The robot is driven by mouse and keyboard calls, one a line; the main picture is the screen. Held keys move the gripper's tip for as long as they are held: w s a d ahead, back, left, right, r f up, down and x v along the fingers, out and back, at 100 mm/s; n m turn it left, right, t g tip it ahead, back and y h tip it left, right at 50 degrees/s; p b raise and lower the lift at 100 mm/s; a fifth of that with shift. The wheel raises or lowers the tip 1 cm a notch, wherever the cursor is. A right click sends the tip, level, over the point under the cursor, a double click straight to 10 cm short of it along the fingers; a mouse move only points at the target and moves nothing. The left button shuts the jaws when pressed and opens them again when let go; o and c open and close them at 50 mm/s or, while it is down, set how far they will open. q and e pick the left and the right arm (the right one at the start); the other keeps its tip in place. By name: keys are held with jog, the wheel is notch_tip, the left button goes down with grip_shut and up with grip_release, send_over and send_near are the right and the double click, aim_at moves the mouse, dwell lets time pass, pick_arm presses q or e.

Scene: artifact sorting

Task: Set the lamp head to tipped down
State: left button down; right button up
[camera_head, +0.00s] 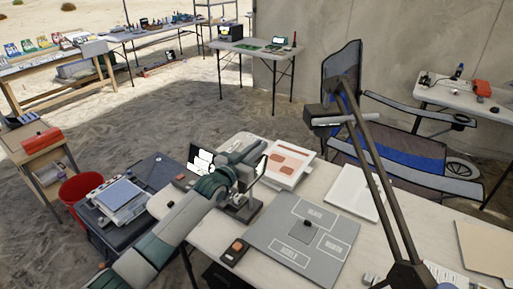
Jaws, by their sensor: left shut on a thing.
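A dark jointed lamp arm (385,190) rises from the table's right front. Its flat lamp head (326,117) hangs at the upper end, near the chair. My left gripper (256,176) is well to the left of that head in the picture, apart from it. It is shut at the upper part of a small grey stand device (242,209) with a dark base on the table. My wrist hides much of this device, and the exact part between the fingers is hard to make out. My right gripper is out of view.
A grey marked sorting mat (330,245) lies in front of the device. A small dark block with an orange top (236,250) sits at the table's front edge. A white tray (354,192) and papers with orange patches (289,164) lie behind. A folding chair (400,150) stands beyond.

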pick_arm(q)
jog(key=d+m, duration=0.1)
jog(key=m, duration=0.1)
jog(key=s+d+f+m, duration=0.1)
jog(key=s+d+m+b, duration=0.1)
jog(key=m, duration=0.1)
jog(key=shift+s+d+f+m, duration=0.15)
jog(key=shift+s+f+m, duration=0.15)
jog(key=shift+f, duration=0.1)
dwell(0.6)
jog(key=c, duration=1.8)
grip_release()
jog(key=shift+w, duration=0.1)
jog(key=shift+c, duration=0.2)
jog(key=shift+r, duration=0.1)
